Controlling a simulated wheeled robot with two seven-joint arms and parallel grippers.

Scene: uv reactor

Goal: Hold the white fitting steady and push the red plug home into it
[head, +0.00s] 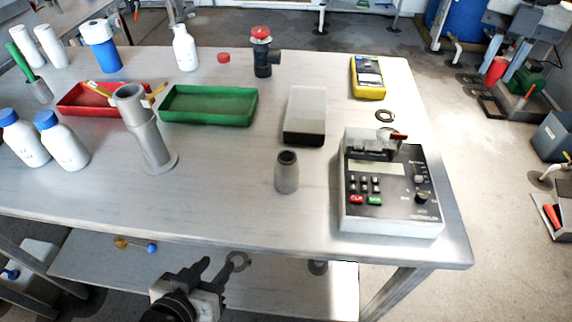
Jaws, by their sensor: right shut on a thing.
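A red knob-like piece (261,32) sits upright on a dark tee-shaped fitting (263,66) at the table's back. A flat red cap (223,58) lies to its left. I cannot tell which of these is the red plug, and no fitting is plainly white. My left gripper (208,268) is at the bottom, in front of the table and below its top. Its fingers are apart, with nothing clearly between them. It is far from the red pieces. My right gripper is not in view.
A grey flanged pipe (150,140) stands before the red tray (78,102) and green tray (207,119). White bottles (64,148) stand left. The front middle is clear.

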